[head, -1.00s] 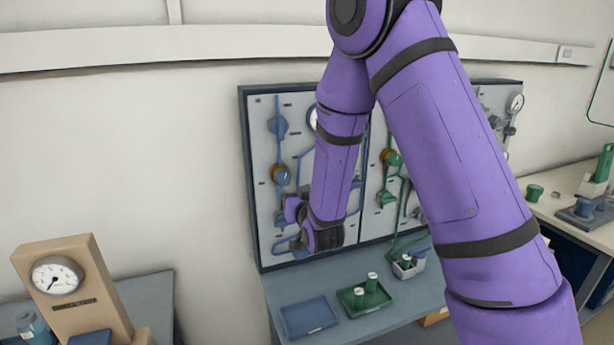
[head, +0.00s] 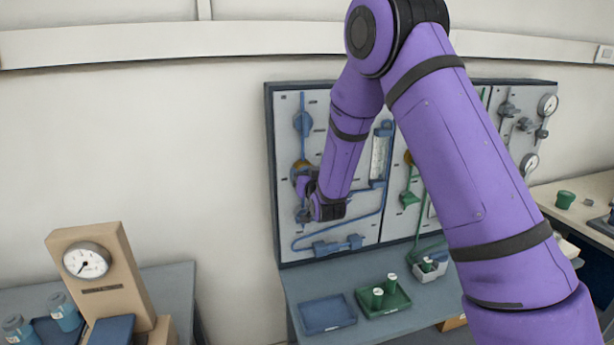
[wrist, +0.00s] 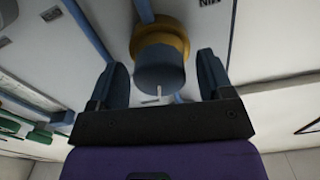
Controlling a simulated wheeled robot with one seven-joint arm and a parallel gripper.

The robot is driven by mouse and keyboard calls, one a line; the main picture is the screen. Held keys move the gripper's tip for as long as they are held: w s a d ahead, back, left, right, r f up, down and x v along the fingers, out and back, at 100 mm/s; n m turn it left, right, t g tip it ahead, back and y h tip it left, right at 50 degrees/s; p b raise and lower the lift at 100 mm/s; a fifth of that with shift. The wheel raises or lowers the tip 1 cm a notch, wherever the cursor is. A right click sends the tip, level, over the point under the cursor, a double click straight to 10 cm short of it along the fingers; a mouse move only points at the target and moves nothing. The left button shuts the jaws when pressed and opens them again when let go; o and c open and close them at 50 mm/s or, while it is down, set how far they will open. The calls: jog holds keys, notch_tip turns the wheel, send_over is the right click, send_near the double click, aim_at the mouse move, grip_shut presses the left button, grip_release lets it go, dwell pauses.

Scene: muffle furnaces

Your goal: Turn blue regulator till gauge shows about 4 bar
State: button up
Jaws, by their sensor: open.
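The blue regulator (head: 299,168) with a brass collar sits on the left part of the wall panel, on a blue pipe. Its blue knob (wrist: 160,72) and brass collar (wrist: 160,38) fill the middle of the wrist view. My gripper (head: 305,186) is at the regulator in the head view. In the wrist view my gripper (wrist: 161,62) is open, with one finger on each side of the knob. Gaps show between fingers and knob, so contact is not seen. No gauge shows on the blue line; my arm covers part of it.
A blue valve (head: 303,122) sits above the regulator. A blue tray (head: 328,315) and a green tray (head: 402,302) with green-capped containers lie on the bench below. A dial stand (head: 130,275) stands at left.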

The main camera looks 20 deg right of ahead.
jog(key=c, duration=0.9)
jog(key=shift+m, duration=1.2)
jog(key=shift+c, duration=0.2)
jog(key=o, duration=0.9)
jog(key=shift+o, duration=0.2)
jog(key=shift+s, duration=0.1)
jog(key=s, duration=1)
jog(key=shift+s, duration=0.3)
